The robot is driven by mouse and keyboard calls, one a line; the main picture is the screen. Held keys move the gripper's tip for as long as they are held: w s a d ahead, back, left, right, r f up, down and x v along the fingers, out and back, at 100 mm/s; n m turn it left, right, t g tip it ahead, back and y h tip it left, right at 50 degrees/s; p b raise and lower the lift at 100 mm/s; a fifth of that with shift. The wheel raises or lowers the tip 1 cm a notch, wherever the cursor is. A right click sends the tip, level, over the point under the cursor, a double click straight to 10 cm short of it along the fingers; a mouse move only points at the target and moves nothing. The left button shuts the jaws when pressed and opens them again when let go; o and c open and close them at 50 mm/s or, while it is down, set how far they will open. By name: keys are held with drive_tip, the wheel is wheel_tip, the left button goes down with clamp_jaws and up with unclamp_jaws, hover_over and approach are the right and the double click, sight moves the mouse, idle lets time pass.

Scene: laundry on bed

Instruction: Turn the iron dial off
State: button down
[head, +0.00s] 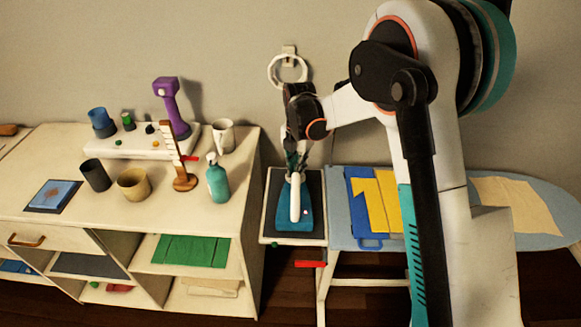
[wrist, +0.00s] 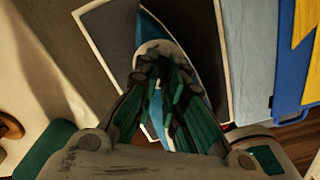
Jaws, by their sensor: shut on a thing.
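The iron (head: 306,217) has a teal body and a white handle. It sits on the dark pad (head: 312,187) of a white-edged stand between the cabinet and the ironing board. My gripper (head: 296,168) reaches down from above onto the rear part of the iron. In the wrist view my gripper (wrist: 166,82) has its fingers closed together against the iron (wrist: 150,28), beside its white part. The dial is hidden by the fingers, so its setting cannot be seen.
A cabinet (head: 245,180) on the left holds a teal bottle (head: 217,182), cups, a brown stand and a purple device (head: 171,105). The ironing board (head: 555,205) with folded cloths (head: 376,202) is close on the right. A towel ring (head: 287,70) hangs behind my arm.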

drive_tip(key=n, duration=0.6)
drive_tip(key=shift+n, duration=0.4)
idle(0.3)
drive_tip(key=c, duration=1.7)
unclamp_jaws()
wheel_tip(320, 180, up, 12)
drive_tip(key=shift+r, duration=0.1)
